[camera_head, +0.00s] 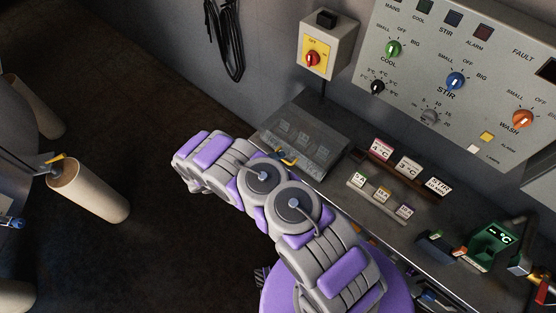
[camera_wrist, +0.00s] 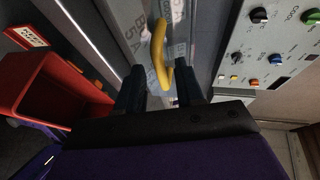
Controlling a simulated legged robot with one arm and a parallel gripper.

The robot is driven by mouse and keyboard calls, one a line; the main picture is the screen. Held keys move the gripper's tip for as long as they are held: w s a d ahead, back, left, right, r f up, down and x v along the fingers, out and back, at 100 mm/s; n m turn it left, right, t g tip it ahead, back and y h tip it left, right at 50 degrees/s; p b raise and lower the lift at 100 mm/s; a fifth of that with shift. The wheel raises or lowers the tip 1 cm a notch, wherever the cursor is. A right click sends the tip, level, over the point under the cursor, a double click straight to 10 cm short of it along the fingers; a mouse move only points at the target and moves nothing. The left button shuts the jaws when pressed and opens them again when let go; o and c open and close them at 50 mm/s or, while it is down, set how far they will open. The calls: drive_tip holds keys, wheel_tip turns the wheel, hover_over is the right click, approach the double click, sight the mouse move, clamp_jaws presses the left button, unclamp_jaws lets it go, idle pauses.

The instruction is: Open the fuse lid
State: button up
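The fuse lid (camera_head: 322,148) is a clear, greyish cover over a box on the counter, with pale fuse blocks showing dimly through it. It looks shut. Its yellow handle (camera_head: 287,158) sits at the near edge, close beside my arm. In the wrist view the curved yellow handle (camera_wrist: 160,55) rises between the two dark fingers of my gripper (camera_wrist: 160,88), in front of the clear lid (camera_wrist: 130,18). The fingers are apart, with gaps visible beside the handle. Whether either finger touches it I cannot tell. My gripper is mostly hidden behind my arm in the head view.
A control panel (camera_head: 470,60) with knobs and a switch box (camera_head: 327,45) are on the wall behind. A red bin (camera_wrist: 50,90) is left in the wrist view. Open floor lies left.

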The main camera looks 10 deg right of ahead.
drive_tip(key=shift+w+d, duration=0.1)
drive_tip(key=shift+d, duration=0.25)
drive_tip(key=shift+f, duration=0.1)
clamp_jaws()
idle(1.2)
